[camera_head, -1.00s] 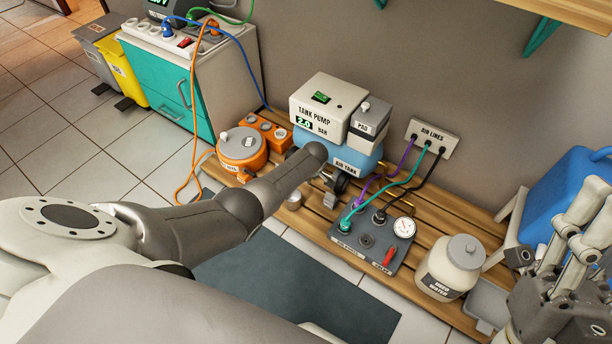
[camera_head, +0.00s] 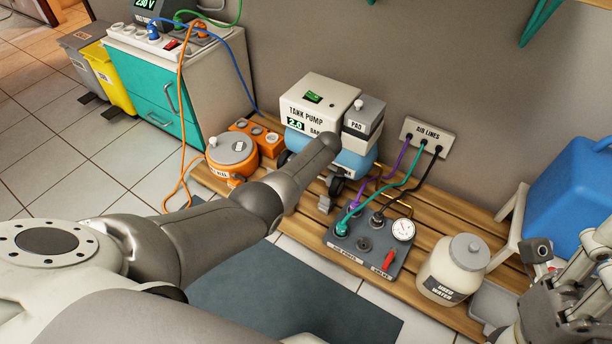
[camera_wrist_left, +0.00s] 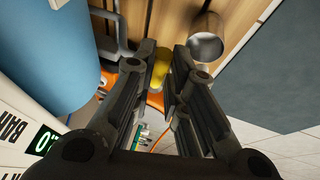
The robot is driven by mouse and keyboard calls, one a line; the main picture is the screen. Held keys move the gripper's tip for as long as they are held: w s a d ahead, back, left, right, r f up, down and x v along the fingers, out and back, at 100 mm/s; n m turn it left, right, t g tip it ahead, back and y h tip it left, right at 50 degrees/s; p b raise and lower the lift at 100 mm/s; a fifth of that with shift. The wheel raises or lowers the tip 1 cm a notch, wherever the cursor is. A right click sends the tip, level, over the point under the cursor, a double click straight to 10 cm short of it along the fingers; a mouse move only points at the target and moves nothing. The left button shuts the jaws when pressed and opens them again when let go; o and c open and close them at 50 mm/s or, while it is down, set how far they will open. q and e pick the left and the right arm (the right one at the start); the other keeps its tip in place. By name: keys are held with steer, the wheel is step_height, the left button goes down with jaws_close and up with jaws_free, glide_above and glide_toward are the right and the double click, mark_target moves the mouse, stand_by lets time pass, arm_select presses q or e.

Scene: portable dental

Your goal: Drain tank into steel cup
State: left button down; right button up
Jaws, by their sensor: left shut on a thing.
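The blue air tank (camera_head: 352,163) lies under the tank pump (camera_head: 320,103) at the back of the slatted platform; its side shows in the left wrist view (camera_wrist_left: 50,50). My left gripper (camera_wrist_left: 163,72) is shut on a small yellow handle (camera_wrist_left: 161,62) near the tank; my forearm hides this gripper in the head view. The steel cup (camera_wrist_left: 207,38) stands on the slats beside the fingers, apart from them in the picture. The cup is hidden behind my arm in the head view. My right gripper (camera_head: 565,275) is at the right edge, its opening unclear.
An air panel (camera_head: 365,245) with hoses, a gauge and a red lever sits right of my left arm. A used-water jar (camera_head: 455,268), a grey tray (camera_head: 492,303) and a blue container (camera_head: 572,195) stand further right. An orange round unit (camera_head: 232,150) is left of the tank.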

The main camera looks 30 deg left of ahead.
stand_by(0.4)
arm_select(q)
steer(key=c, duration=1.5)
jaws_free()
steer(key=shift+o, duration=0.2)
steer(key=shift+r, duration=0.1)
steer(key=v, duration=1.2)
steer(key=shift+w, duration=0.1)
